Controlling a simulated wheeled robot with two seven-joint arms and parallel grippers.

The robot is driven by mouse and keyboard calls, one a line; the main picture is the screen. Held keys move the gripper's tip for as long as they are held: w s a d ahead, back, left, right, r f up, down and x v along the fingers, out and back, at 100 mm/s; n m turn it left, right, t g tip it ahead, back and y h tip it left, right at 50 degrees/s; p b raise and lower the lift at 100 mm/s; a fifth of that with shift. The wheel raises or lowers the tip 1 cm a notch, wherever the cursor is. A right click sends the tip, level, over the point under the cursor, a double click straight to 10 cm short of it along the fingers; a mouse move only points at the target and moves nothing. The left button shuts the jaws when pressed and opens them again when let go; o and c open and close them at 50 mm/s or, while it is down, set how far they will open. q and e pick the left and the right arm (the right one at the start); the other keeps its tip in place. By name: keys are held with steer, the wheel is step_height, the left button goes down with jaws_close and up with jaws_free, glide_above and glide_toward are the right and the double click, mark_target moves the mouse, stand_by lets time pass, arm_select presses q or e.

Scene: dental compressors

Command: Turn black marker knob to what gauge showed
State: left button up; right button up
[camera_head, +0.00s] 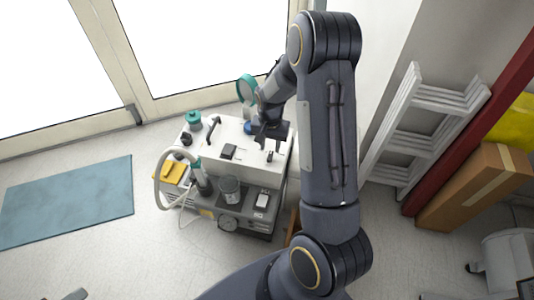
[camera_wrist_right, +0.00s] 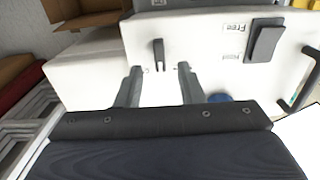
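The compressor unit's white top (camera_head: 215,165) stands mid-left in the head view. A small black marker knob (camera_wrist_right: 158,53) sits on this top in the right wrist view, and it seems to be the small black piece (camera_head: 269,157) in the head view. My right gripper (camera_wrist_right: 158,78) is open and empty. Its fingers point down at the white top, with the knob ahead and between their lines, apart from both. The round teal-rimmed gauge (camera_head: 246,88) stands behind the top; its reading is too small to tell. A dark tip (camera_head: 75,295) at the lower left may be my left gripper.
A black switch (camera_wrist_right: 264,41) with printed labels and a black handle (camera_wrist_right: 297,92) are beside the knob. A blue round part (camera_wrist_right: 218,97) lies near my right finger. A white ladder (camera_head: 415,130) and cardboard box (camera_head: 475,190) stand at the right. The blue mat (camera_head: 68,200) is clear.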

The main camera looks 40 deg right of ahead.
mark_target(270, 155)
step_height(270, 155, down, 4)
steer(key=shift+f+b, duration=0.2)
steer(key=shift+b, duration=0.1)
jaws_close()
